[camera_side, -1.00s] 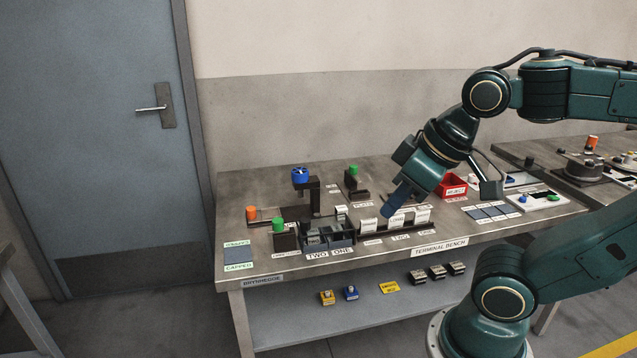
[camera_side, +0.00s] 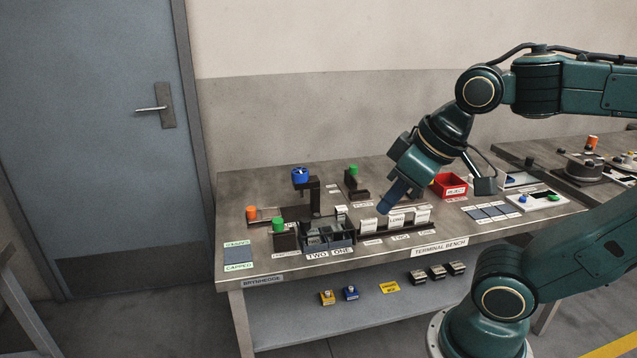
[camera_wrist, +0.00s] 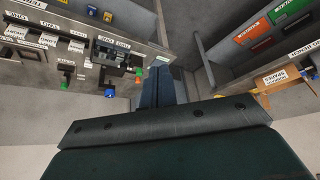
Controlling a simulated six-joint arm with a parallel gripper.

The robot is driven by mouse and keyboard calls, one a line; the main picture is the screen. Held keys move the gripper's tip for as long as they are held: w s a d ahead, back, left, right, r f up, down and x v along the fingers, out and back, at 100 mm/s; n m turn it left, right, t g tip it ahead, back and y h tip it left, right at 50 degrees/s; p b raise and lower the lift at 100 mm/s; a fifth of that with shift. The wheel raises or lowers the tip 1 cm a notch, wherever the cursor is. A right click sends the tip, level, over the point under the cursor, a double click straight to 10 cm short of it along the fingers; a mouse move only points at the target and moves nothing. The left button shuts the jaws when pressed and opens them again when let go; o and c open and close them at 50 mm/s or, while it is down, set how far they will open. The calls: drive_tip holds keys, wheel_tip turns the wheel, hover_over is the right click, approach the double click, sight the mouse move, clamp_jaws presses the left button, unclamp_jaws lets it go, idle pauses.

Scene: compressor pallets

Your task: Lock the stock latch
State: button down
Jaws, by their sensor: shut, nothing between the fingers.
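My gripper (camera_side: 387,208) has blue fingers, shut and empty, pointing down and left above the label holders on the terminal bench. In the wrist view the fingers (camera_wrist: 165,90) lie together. No label reading stock latch is legible, so I cannot tell which part it is or its state. Candidate fixtures left of my gripper are an orange knob (camera_side: 251,213) at the end of a low rail, a green knob (camera_side: 278,224) on a dark block, a blue knob (camera_side: 300,175) on a post and another green knob (camera_side: 353,170). My fingers appear apart from these knobs.
A dark compartmented holder (camera_side: 328,230) marked TWO and ONE stands at the bench front. Upright white labels (camera_side: 396,220) stand beneath my gripper. A red bin (camera_side: 450,186) is to the right. The lower shelf (camera_side: 320,318) holds small blocks. Bare bench top (camera_side: 250,184) shows at the back left.

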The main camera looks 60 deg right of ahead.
drive_tip(key=w+d+f+m+g+h, duration=0.1)
drive_tip(key=w+d+m+g+h, duration=0.15)
drive_tip(key=w, duration=1.65)
drive_tip(key=w+a+f+m+h, duration=0.1)
drive_tip(key=w+f+h, duration=0.3)
drive_tip(key=w+f, duration=1)
drive_tip(key=shift+w+f+m, duration=0.3)
drive_tip(key=shift+w+m, duration=0.25)
drive_tip(key=shift+g+h, duration=0.25)
approach(271, 230)
wheel_tip(271, 230, down, 4)
drive_tip(key=w, duration=0.2)
drive_tip(key=shift+s+d+r, duration=0.1)
drive_tip(key=shift+s+d, duration=0.15)
drive_tip(key=shift+d, duration=0.45)
drive_tip(key=shift+s+d, duration=0.25)
drive_tip(key=shift+d, duration=0.5)
